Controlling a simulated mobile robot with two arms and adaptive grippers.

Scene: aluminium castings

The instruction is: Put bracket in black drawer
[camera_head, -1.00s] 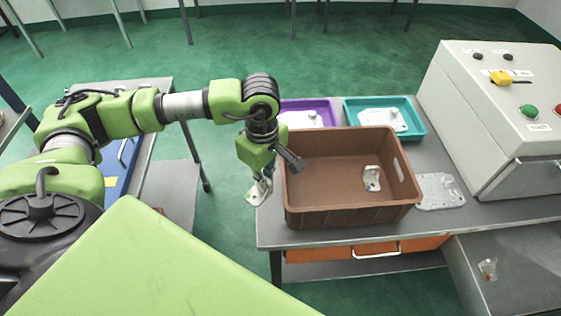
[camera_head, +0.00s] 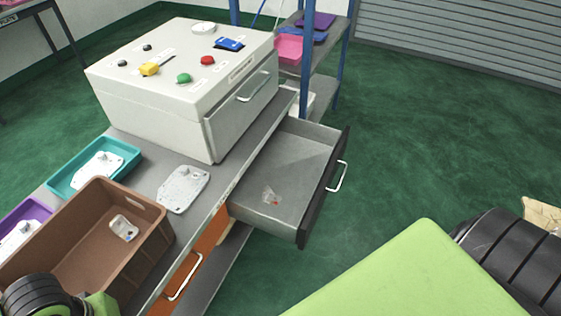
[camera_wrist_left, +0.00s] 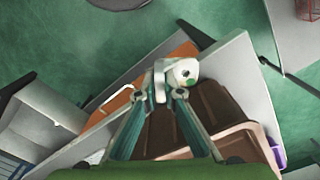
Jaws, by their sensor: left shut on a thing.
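A whitish metal bracket with a green mark (camera_wrist_left: 179,73) is in my left gripper (camera_wrist_left: 167,94) in the left wrist view; the fingers are shut on it. In the head view only a piece of my left arm shows at the bottom left corner; its gripper and the held bracket are out of that view. The black-fronted drawer (camera_head: 324,190) is pulled open under the grey control box, right of the table. My right gripper is not in view.
A brown crate (camera_head: 150,240) on the table holds a part (camera_head: 123,228). Behind it are a teal tray (camera_head: 62,181) and a purple tray (camera_head: 30,209). A flat casting (camera_head: 183,188) lies beside the crate. An orange drawer (camera_head: 193,262) is below. Most of the black drawer's floor is clear.

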